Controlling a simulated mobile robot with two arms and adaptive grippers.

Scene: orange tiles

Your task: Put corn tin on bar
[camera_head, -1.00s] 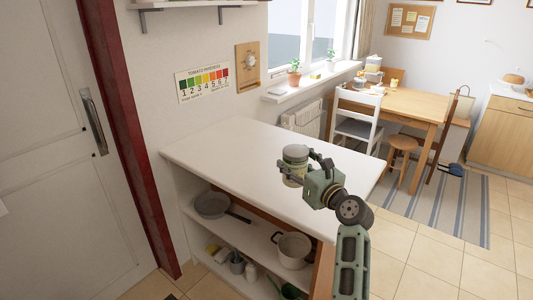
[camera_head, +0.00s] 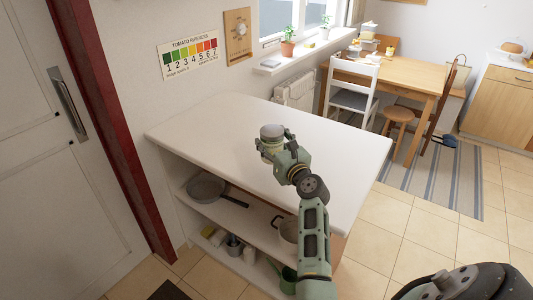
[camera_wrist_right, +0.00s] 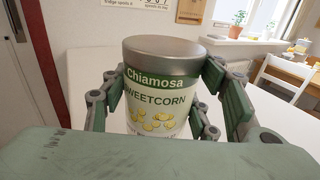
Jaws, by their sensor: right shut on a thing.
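The corn tin (camera_head: 271,142) is upright in my right gripper (camera_head: 280,147), over the white top of the bar (camera_head: 217,125). In the right wrist view the tin (camera_wrist_right: 156,95) shows a silver lid and a "Sweetcorn" label, and the fingers of my right gripper (camera_wrist_right: 170,100) close on it from both sides. The white bar top (camera_wrist_right: 265,130) is behind it. I cannot tell whether the tin's base touches the top, as my gripper hides it. My left gripper is not in view.
The bar top is otherwise bare around the tin. Shelves below hold a pan (camera_head: 207,188) and a pot (camera_head: 288,229). A white chair (camera_head: 352,92) and a wooden table (camera_head: 405,72) stand beyond at the right. A door (camera_head: 45,150) is at the left.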

